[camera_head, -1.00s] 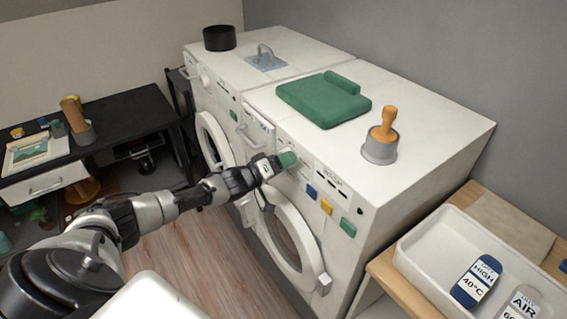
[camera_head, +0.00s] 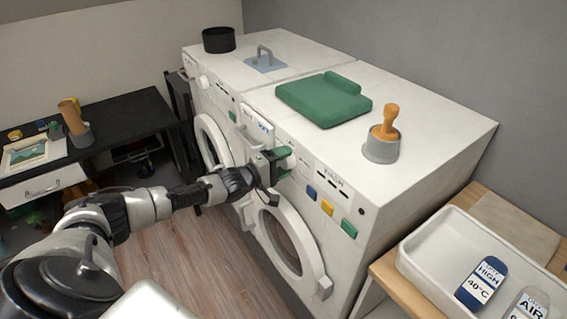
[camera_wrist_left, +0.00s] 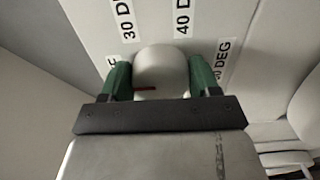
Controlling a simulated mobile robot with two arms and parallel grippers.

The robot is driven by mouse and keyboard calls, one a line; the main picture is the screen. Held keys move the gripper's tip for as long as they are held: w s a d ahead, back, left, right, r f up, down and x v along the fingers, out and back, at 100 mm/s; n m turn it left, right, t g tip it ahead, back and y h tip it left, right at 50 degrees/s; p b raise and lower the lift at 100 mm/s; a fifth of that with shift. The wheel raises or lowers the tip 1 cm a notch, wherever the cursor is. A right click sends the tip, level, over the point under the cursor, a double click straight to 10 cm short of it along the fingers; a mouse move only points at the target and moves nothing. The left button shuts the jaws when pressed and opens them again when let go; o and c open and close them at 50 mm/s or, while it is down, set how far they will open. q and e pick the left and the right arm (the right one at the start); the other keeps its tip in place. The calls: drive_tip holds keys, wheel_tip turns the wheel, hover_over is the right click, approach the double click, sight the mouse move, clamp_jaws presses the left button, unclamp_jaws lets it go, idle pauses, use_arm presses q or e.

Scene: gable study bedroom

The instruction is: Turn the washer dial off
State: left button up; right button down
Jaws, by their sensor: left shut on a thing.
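The washer (camera_head: 355,205) is the nearer white machine, with a round door low on its front. Its white dial (camera_head: 287,159) is on the front panel, partly hidden by my gripper. My left gripper (camera_head: 279,163) is shut on the dial; in the left wrist view its green fingertips (camera_wrist_left: 160,78) press on both sides of the round white dial (camera_wrist_left: 160,62). A short red mark shows on the dial's face. Labels reading "30 DEG" (camera_wrist_left: 122,20) and "40 DEG" (camera_wrist_left: 183,18) are above it; other labels are partly covered by the fingers. My right gripper is not in view.
Blue, yellow and green buttons (camera_head: 326,207) sit right of the dial. A second white machine (camera_head: 212,110) stands to the left. A green folded cloth (camera_head: 325,101) and a wooden-handled item in a grey cup (camera_head: 382,147) rest on top. A white tray (camera_head: 440,222) is at right.

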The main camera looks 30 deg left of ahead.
use_arm(q)
drive_tip(key=shift+f, duration=0.1)
idle(0.3)
drive_tip(key=o, duration=0.9)
drive_tip(key=shift+s+a, duration=0.2)
drive_tip(key=shift+s, duration=0.3)
drive_tip(key=shift+b+v, duration=1)
drive_tip(key=shift+v, duration=3.9)
